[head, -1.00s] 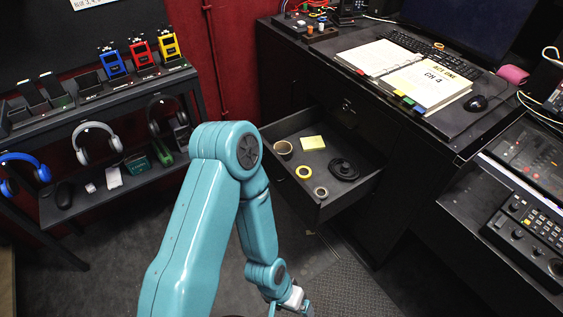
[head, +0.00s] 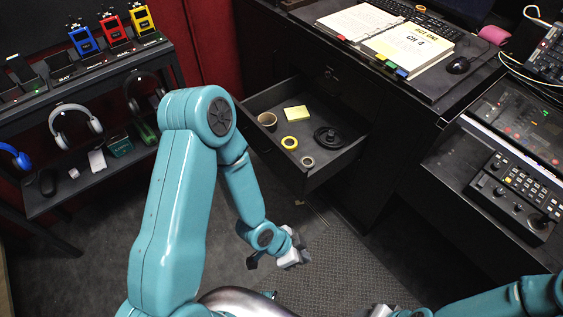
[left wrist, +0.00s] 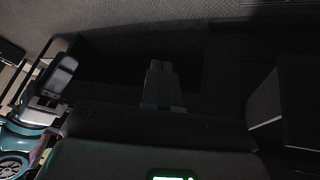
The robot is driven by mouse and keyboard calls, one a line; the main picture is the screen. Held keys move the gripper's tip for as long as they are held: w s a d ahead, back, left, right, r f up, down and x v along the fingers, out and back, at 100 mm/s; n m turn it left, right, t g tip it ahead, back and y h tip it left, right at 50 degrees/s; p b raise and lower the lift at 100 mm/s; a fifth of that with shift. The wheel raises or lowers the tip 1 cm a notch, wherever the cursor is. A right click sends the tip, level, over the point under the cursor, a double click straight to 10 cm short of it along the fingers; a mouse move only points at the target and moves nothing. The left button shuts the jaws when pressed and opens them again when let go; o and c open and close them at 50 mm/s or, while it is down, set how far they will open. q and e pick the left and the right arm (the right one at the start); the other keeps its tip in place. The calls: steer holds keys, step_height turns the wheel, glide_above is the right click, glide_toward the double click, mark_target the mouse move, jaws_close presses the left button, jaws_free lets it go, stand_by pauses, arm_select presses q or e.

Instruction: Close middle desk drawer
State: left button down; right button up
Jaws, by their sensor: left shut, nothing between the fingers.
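The desk drawer (head: 336,166) stands pulled out from the black desk, in the centre of the head view. A closed desk front with a small lock or handle shows above it. My left gripper (head: 294,259) is below and in front of the drawer's front panel, apart from it, over the floor. It is shut and empty; its closed fingers also show in the left wrist view (left wrist: 160,82). My right gripper (head: 384,311) shows only partly at the bottom edge of the head view, and its fingers are cut off.
Inside the drawer lie a yellow note pad (head: 296,113), a yellow tape roll (head: 290,143), other rolls and a black coiled item (head: 328,136). A headphone shelf (head: 95,170) stands left. A control console (head: 513,195) is right. The floor before the drawer is clear.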

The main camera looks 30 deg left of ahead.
arm_select(q)
steer(key=w+a+r+m+t+h+b, duration=0.1)
steer(key=w+a+m+t+b, duration=0.1)
steer(key=w+m, duration=0.3)
steer(key=m+t+y+b, duration=0.2)
steer(key=m+t+b, duration=0.5)
steer(key=b, duration=0.5)
glide_toward(294, 165)
steer(key=shift+m+g, duration=0.5)
steer(key=shift+m, duration=0.1)
steer(key=b+x, duration=0.1)
steer(key=x, duration=0.4)
steer(key=shift+w+b, duration=0.15)
steer(key=shift+b, duration=0.15)
steer(key=shift+w+d, duration=0.3)
steer(key=shift+w, duration=0.3)
arm_select(e)
step_height(294, 165, down, 17)
steer(key=shift+r, duration=0.15)
